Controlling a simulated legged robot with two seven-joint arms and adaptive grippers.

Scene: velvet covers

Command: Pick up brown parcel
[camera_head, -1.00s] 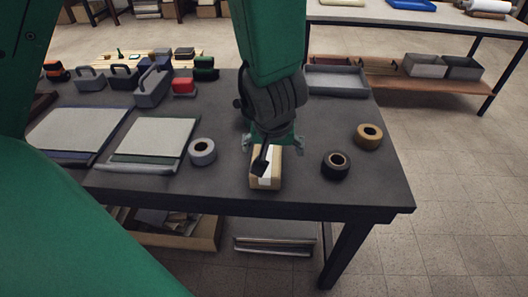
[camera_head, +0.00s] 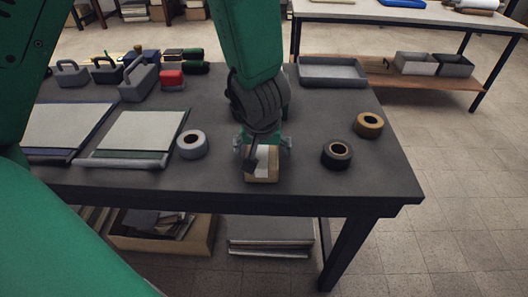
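The brown parcel (camera_head: 263,178) is a small tan box with a pale top, near the front edge of the dark table (camera_head: 330,190). My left gripper (camera_head: 262,146) is directly over the parcel, pointing down. Its green fingers look spread, one to each side of the parcel's far part. A dark piece covers part of the parcel's top left. I cannot tell whether the fingers touch the box. My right gripper is not in view.
A grey tape roll (camera_head: 192,144) lies left of the parcel; a black roll (camera_head: 337,154) and a tan roll (camera_head: 368,125) lie right. A grey tray (camera_head: 332,72) is behind. Pads (camera_head: 140,132) and caddies (camera_head: 137,80) fill the left.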

